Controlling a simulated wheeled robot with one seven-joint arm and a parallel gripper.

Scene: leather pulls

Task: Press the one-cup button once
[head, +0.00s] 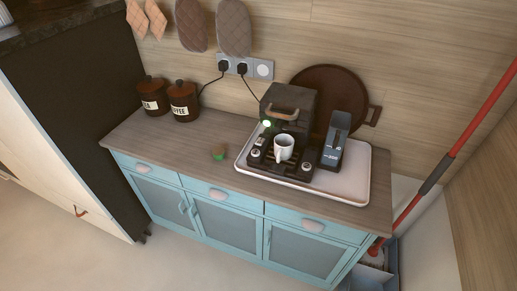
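A dark coffee machine (290,107) stands on a white tray (352,188) on the right half of the cabinet top. A green light (267,124) glows on the machine's front left. A white mug (284,147) stands upright at the machine's front, over its dark base. Small round light-faced parts show to the left (255,153) and right (307,167) of the mug. They are too small to read, and I cannot tell which part is the one-cup button. My gripper is not in view.
A dark upright device (335,140) with a small display stands right of the machine. A round brown tray (330,87) leans behind. Two brown canisters (184,101) stand at the left. A small green-and-brown item (218,152) lies on the worktop (165,150), which is otherwise clear around it.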

